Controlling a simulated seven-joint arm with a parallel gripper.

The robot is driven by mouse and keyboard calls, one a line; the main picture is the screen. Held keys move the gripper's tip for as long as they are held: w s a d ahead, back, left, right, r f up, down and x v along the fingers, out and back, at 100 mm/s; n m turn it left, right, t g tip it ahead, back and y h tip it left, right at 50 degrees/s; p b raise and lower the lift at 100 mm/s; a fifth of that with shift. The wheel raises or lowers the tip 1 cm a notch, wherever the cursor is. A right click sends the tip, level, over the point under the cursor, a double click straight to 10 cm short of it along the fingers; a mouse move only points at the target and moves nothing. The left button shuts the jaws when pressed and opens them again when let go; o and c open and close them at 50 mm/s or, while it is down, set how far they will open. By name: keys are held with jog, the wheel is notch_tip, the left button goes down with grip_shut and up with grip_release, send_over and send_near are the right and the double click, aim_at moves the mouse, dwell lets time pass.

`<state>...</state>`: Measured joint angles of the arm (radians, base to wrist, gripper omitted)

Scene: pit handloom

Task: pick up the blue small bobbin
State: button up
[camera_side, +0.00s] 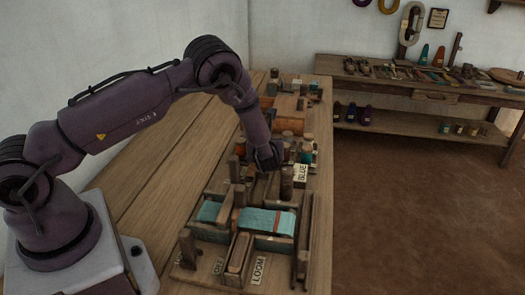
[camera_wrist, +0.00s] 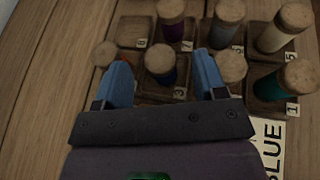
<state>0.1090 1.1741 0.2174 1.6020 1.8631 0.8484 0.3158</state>
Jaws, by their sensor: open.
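The blue small bobbin (camera_wrist: 167,77), dark blue under a round wooden top, stands upright in a wooden compartment by the label 3 in the wrist view. My gripper (camera_wrist: 162,62) is open and empty, its two blue fingers pointing toward the rack. In this view the bobbin appears between the fingertips; I cannot tell how far below them it is. In the side view my gripper (camera_side: 268,163) hangs low over the table behind the small loom, and I cannot make out the blue bobbin there.
Close by stand a purple bobbin (camera_wrist: 172,22), a grey-blue one (camera_wrist: 228,32), a cream one (camera_wrist: 280,38) and a teal one (camera_wrist: 268,82). A wooden top (camera_wrist: 232,66) is beside the right finger.

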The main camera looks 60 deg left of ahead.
jog(key=x, duration=0.3)
jog(key=shift+f, duration=0.4)
jog(key=c, duration=1)
jog(key=shift+r, duration=0.15)
